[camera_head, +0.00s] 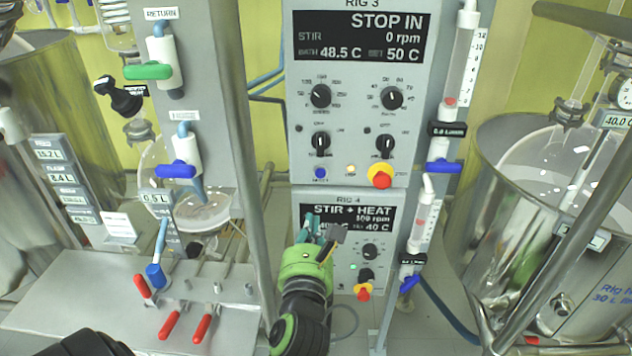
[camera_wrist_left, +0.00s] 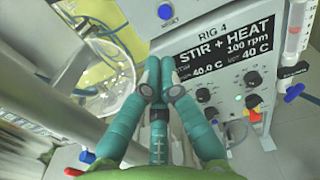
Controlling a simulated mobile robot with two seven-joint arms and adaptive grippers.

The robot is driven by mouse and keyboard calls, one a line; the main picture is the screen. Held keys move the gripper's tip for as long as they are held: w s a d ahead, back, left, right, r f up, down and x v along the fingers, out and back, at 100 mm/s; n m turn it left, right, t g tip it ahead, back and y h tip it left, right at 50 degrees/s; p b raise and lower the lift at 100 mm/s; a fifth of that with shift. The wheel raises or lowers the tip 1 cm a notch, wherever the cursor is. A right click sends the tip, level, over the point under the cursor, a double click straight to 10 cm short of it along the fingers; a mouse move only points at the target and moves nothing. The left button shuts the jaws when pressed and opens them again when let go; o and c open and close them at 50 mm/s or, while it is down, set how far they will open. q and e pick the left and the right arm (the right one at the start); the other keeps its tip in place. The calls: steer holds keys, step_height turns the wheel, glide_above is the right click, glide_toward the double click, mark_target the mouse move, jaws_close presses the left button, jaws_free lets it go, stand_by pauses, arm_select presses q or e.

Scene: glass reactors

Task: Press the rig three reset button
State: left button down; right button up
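The rig 3 panel (camera_head: 348,120) stands in the middle of the head view, its display reading STOP IN, 0 rpm. My left gripper (camera_head: 312,228) is below the button, in front of the rig 4 display. Its teal fingers (camera_wrist_left: 160,68) are drawn together and empty, apart from the button. My right gripper is not in view.
The rig 4 panel (camera_head: 380,240) reads STIR + HEAT and has its own knobs and stop knob (camera_head: 363,291). A metal post (camera_head: 250,170) stands left of the panels. A glass syringe column (camera_head: 460,60) and steel vessel (camera_head: 500,200) stand right.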

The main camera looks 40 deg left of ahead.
mark_target(317, 174)
arm_select(q)
steer(key=p+x, duration=0.3)
steer(key=x, duration=0.9)
steer(key=shift+w, duration=0.4)
steer(key=shift+w+a, duration=0.4)
steer(key=shift+w, duration=0.15)
steer(key=shift+p, duration=0.3)
